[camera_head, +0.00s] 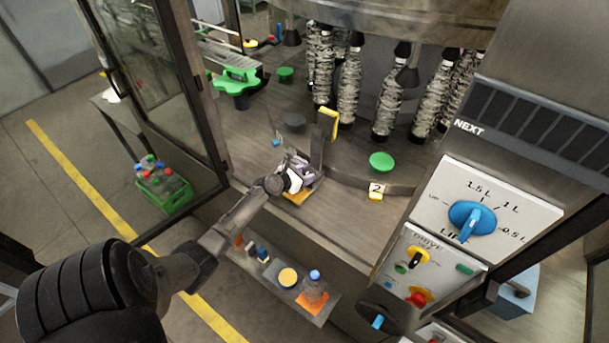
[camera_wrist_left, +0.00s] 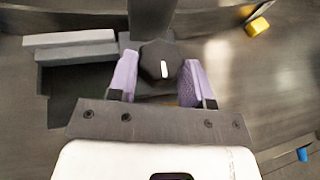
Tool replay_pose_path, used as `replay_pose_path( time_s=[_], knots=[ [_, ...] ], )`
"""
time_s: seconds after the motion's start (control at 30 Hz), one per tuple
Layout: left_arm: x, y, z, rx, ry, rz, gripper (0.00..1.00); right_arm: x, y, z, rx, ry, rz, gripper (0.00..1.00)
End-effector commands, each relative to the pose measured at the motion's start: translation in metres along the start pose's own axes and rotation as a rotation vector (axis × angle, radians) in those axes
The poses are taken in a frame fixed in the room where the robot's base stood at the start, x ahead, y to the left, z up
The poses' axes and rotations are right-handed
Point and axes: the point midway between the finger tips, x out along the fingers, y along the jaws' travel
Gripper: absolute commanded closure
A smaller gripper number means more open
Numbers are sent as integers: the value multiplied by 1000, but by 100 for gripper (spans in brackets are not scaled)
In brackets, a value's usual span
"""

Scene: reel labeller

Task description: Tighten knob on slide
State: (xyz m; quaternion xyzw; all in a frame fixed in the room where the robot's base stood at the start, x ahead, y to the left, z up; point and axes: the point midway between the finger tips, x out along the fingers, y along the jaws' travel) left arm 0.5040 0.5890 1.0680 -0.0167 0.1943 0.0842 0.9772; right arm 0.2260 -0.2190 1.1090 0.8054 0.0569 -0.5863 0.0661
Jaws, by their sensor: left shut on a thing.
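My left gripper (camera_head: 302,167) reaches in from the left through the machine's open door, to the foot of a dark upright post with a yellow block (camera_head: 328,123) on top. In the left wrist view its purple fingers stand on both sides of a black lobed knob (camera_wrist_left: 158,60) and are shut on it. The knob carries a white mark that stands nearly upright in that view. Beside the knob are grey stepped blocks (camera_wrist_left: 75,46); I cannot tell which part is the slide. The knob is hidden in the head view. My right gripper is not in view.
A control panel (camera_head: 440,198) with a blue selector knob (camera_head: 472,219) fills the right side. A shelf (camera_head: 262,275) below the arm holds a bottle (camera_head: 314,288) and small parts. A green crate of bottles (camera_head: 166,190) stands left. A green disc (camera_head: 381,161) lies right of the post.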

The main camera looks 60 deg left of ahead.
Motion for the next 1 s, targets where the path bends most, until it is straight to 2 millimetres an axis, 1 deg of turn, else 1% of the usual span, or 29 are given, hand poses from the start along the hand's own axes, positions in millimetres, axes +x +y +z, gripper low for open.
replay_pose_path(
  time_s=[0.27,0.5,0.87,1.0],
  knots=[
    [3,4,-6,56,-1,-134,78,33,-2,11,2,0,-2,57],
    [4,9,-5,142,-2,-339,78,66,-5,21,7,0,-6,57],
    [8,16,-2,272,-3,-654,78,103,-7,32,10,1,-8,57],
    [10,18,-1,323,-3,-776,78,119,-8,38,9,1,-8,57]
  ],
)
